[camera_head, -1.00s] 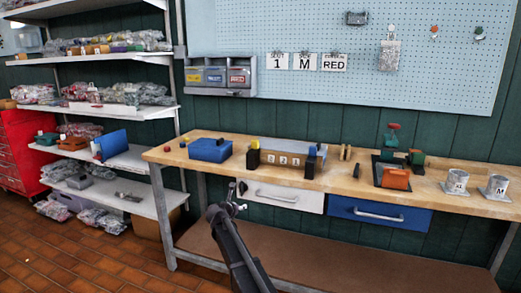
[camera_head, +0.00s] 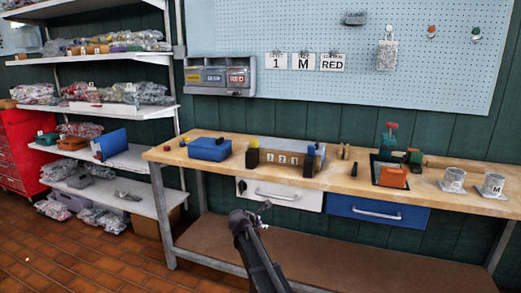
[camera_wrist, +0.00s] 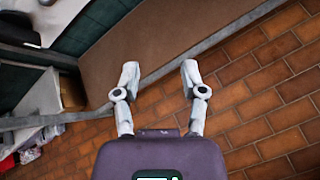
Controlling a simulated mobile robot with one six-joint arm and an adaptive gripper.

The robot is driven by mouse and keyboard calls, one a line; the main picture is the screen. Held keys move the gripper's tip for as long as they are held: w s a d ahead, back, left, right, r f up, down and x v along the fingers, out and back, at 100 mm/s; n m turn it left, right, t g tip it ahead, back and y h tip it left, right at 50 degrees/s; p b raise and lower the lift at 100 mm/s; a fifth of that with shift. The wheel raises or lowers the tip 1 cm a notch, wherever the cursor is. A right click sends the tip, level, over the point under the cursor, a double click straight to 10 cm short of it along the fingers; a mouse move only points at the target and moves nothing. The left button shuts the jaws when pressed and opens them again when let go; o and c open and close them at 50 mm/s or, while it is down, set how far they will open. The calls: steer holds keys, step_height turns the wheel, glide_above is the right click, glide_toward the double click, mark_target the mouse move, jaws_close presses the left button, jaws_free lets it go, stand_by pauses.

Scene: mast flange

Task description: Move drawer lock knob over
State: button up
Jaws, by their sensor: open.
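The white drawer (camera_head: 285,197) sits under the front of the workbench and has a grey bar handle. A small black knob (camera_head: 242,187) is at its left end, and I take it for the lock knob. Its exact turn is too small to tell. My gripper (camera_head: 266,205) is in front of and below the white drawer, right of the knob and apart from it. In the wrist view my gripper (camera_wrist: 160,76) is open and empty, with two pale fingers wide apart. The knob is not in the wrist view.
A blue drawer (camera_head: 380,214) is closed to the right. The wooden bench top (camera_head: 330,181) holds a blue box (camera_head: 209,149), an orange block (camera_head: 393,177) and two metal cups. Shelves stand left. A brown lower shelf (camera_wrist: 140,40) lies near my fingers, beside open brick floor.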

steer(key=s+d+f+m+g+y, duration=0.1)
steer(key=s+d+f+m+g, duration=0.2)
steer(key=s+d+m, duration=0.4)
steer(key=s+d+f+m+g, duration=0.2)
steer(key=s+d+m, duration=0.3)
steer(key=s, duration=0.4)
steer(key=s+d+f+m+g+y+p, duration=0.1)
steer(key=s+d+m+g+y, duration=0.1)
steer(key=s+m, duration=0.6)
steer(key=s+d+f+m+g+y, duration=0.1)
steer(key=s+d+m+g+y, duration=0.3)
steer(key=s, duration=0.7)
step_height(320, 180, up, 25)
steer(key=a+t+h+p, duration=0.1)
steer(key=p, duration=2.4)
steer(key=shift+m+h, duration=0.3)
steer(key=shift+m, duration=0.1)
steer(key=shift+s, duration=0.1)
